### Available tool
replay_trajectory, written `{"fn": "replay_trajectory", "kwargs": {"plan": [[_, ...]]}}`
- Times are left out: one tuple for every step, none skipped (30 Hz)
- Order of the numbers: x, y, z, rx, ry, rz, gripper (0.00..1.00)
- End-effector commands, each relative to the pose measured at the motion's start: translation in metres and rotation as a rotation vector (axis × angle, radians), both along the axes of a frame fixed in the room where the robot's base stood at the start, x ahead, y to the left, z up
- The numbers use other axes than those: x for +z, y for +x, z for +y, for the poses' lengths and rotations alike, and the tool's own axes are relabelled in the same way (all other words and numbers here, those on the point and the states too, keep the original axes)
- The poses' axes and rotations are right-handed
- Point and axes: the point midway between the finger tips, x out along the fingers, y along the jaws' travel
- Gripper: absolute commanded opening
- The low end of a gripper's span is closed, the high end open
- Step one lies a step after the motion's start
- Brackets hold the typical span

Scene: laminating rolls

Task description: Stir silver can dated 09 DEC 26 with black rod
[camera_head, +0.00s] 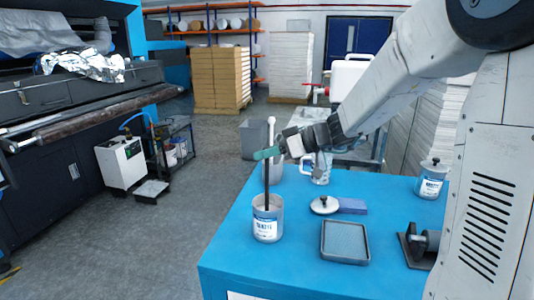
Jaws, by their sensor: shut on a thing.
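My gripper (267,153), with green fingertips, is shut on the black rod (267,188) above the blue table. The rod stands about upright. Its part above my fingers looks pale, with a white knob on top. Its lower end goes down into the open grey-silver can (267,229) near the table's left edge and is hidden inside. That can has a white and blue label; its date is too small to read. A second grey can (432,182), with a similar label and a knobbed lid, stands at the right.
A loose lid (323,206) lies beside a purple-blue block (352,205). A grey tray (345,257) is at the front, a dark-based device (424,243) at the right. A clear mug (320,170) and a pale container (275,170) stand behind. Bare blue table (231,249) surrounds the can.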

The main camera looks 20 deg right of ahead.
Motion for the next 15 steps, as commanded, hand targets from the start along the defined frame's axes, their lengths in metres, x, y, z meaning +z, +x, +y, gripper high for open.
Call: {"fn": "replay_trajectory", "kwargs": {"plan": [[0.003, 0.0, 0.0, 0.001, 0.0, -0.002, 0.0], [0.006, 0.0, 0.0, 0.0, -0.001, -0.003, 0.0], [0.009, 0.0, 0.0, 0.0, -0.001, -0.003, 0.0], [0.012, 0.0, 0.0, 0.0, -0.001, -0.003, 0.0], [0.015, 0.0, 0.0, 0.0, -0.002, -0.004, 0.0], [0.019, 0.0, 0.0, 0.001, -0.002, -0.005, 0.0], [0.022, 0.0, 0.0, 0.001, -0.002, -0.005, 0.0], [0.024, 0.0, 0.0, 0.0, -0.002, -0.004, 0.0], [0.028, 0.0, 0.0, 0.0, -0.002, -0.004, 0.0], [0.03, 0.0, 0.0, 0.0, -0.002, -0.004, 0.0], [0.033, 0.0, 0.0, 0.0, -0.001, -0.003, 0.0], [0.036, 0.0, 0.0, 0.0, -0.001, -0.003, 0.0], [0.039, 0.0, 0.0, 0.0, -0.001, -0.003, 0.0], [0.042, 0.0, 0.0, 0.0, -0.002, -0.004, 0.0], [0.046, 0.0, 0.0, 0.0, -0.002, -0.004, 0.0]]}}
